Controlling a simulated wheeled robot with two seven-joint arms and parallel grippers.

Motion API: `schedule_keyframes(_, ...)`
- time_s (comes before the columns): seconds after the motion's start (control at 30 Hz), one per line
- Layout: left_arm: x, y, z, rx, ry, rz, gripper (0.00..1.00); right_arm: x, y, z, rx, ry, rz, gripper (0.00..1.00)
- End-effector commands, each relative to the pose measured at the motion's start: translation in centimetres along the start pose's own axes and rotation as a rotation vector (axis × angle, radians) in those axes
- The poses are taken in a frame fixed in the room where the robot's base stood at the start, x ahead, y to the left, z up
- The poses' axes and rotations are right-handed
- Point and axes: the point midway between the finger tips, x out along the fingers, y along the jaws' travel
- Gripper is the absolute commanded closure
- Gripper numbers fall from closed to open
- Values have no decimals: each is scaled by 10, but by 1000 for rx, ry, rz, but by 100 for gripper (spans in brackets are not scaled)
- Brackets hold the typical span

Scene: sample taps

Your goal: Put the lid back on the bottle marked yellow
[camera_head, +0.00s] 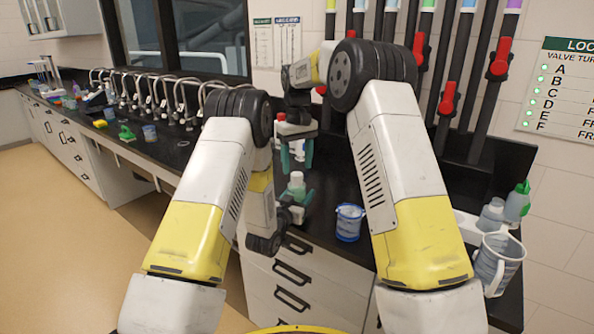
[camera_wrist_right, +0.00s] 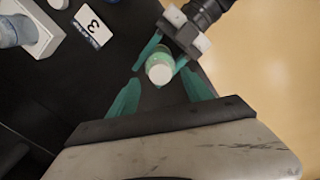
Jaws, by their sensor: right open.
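A small bottle (camera_head: 296,190) with a white top and a pale green body stands upright above the front of the dark counter. In the right wrist view the bottle (camera_wrist_right: 159,70) shows from above, its round white top facing the camera. I see a white lid-like top on it, but no yellow mark. My left gripper (camera_head: 297,196) has its teal fingers on both sides of the bottle's body and holds it. My right gripper (camera_head: 297,152) is open just above, fingers down; in its wrist view the open fingers (camera_wrist_right: 161,92) are apart from the bottle.
Bottles (camera_head: 491,216) and a clear jug (camera_head: 497,263) are at the far right. Red-handled taps (camera_head: 447,98) hang behind. A card marked 3 (camera_wrist_right: 90,27) lies on the counter. Open floor lies beyond the counter edge.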

Motion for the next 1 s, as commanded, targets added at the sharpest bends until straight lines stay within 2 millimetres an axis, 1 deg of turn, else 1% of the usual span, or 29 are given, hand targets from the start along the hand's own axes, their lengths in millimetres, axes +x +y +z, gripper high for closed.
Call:
schedule_keyframes(0.03, 0, 0, 0, 0, 1, 0, 100, -12, 0, -1, 0, 5, 1, 42)
schedule_keyframes(0.2, 0, 0, 0, 0, 1, 0, 100, -49, 0, -2, 0, 4, 1, 42)
schedule_keyframes(0.3, 0, 0, 0, 0, 1, 0, 100, -67, 0, -1, 0, 3, 1, 42)
schedule_keyframes(0.4, 0, 0, 0, 0, 1, 0, 100, -80, 0, -1, 0, 2, 1, 42)
schedule_keyframes(0.5, 0, 0, 0, 0, 1, 0, 100, -88, 0, -1, 0, 1, 0, 42)
schedule_keyframes(0.6, 0, 0, 0, 0, 1, 0, 100, -92, 0, 0, 0, 1, 0, 42)
schedule_keyframes(0.83, 0, 0, 0, 0, 1, 0, 100, -92, 0, 0, 0, 0, 0, 42)
schedule_keyframes(0.87, 0, 0, 0, 0, 1, 0, 43, -92, 0, 0, 0, 0, 0, 42)
schedule_keyframes(0.9, 0, 0, 0, 0, 1, 0, 36, -92, 0, 0, 0, 0, 0, 42)
schedule_keyframes(0.97, 0, 0, 0, 0, 1, 0, 24, -92, 0, 0, 0, 0, 0, 42)
schedule_keyframes(1.0, 0, 0, 0, 0, 1, 0, 22, -92, 0, 0, 0, 0, 0, 42)
